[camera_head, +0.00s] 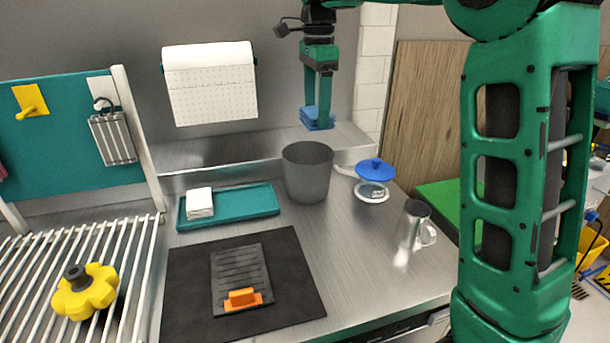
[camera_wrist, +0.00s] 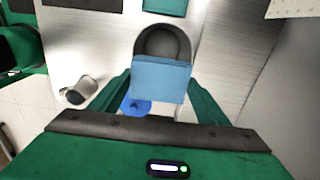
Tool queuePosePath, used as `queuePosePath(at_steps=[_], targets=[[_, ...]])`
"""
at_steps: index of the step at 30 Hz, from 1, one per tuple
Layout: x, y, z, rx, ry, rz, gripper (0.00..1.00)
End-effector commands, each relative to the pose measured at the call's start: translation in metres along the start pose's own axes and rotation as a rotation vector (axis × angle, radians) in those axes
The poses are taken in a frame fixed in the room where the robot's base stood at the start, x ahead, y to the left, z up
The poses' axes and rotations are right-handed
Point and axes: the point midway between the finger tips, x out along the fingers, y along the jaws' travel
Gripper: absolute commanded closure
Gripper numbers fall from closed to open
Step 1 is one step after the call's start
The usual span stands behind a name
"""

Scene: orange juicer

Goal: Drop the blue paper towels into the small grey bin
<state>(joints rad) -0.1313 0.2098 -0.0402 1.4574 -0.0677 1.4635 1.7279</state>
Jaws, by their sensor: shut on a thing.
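My gripper (camera_head: 319,100) is shut on the blue paper towels (camera_head: 313,120), a small folded stack. It holds them in the air, above and slightly right of the small grey bin (camera_head: 307,174) in the head view. The bin stands upright on the metal counter with its open top facing up. In the wrist view, the towels (camera_wrist: 160,80) sit between the fingertips of my gripper (camera_wrist: 160,90). They cover the near part of the bin (camera_wrist: 163,40), whose far rim shows beyond them. The inside of the bin is mostly hidden.
A black mat (camera_head: 295,275) with a grater (camera_head: 238,283) lies in front. A raised ledge (camera_head: 220,151) runs behind.

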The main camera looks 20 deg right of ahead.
Motion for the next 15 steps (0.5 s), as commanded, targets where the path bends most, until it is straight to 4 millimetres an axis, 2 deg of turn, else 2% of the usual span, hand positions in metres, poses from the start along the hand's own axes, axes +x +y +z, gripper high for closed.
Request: queuePosePath(at_steps=[6, 15], targets=[[0.023, 0.000, 0.003, -0.004, 0.000, 0.002, 0.55], [0.035, 0.000, 0.003, -0.005, 0.000, 0.000, 0.55]])
